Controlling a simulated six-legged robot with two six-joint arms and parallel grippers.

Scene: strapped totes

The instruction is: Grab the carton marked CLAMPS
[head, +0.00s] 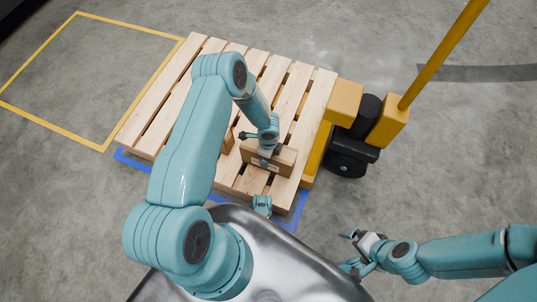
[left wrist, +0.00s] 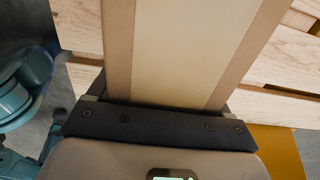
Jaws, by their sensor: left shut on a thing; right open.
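A brown carton (head: 284,163) stands on the wooden pallet near its front right corner. A small white label shows on its front face, too small to read, so I cannot tell whether it says CLAMPS. My left gripper (head: 266,152) comes down from above and is shut on this carton. In the left wrist view the carton (left wrist: 185,50) runs up from the gripper, with a paler strip along its middle; the fingers are mostly hidden. My right gripper (head: 362,250) is open and empty, away from the pallet at the lower right.
The pallet (head: 160,125) is slatted, with blue tape (head: 132,160) on the floor around it. Another brown piece (head: 228,140) is partly hidden behind my left arm. A yellow pallet jack (head: 345,100) stands on the right. A yellow-outlined floor area (head: 80,80) at left is empty.

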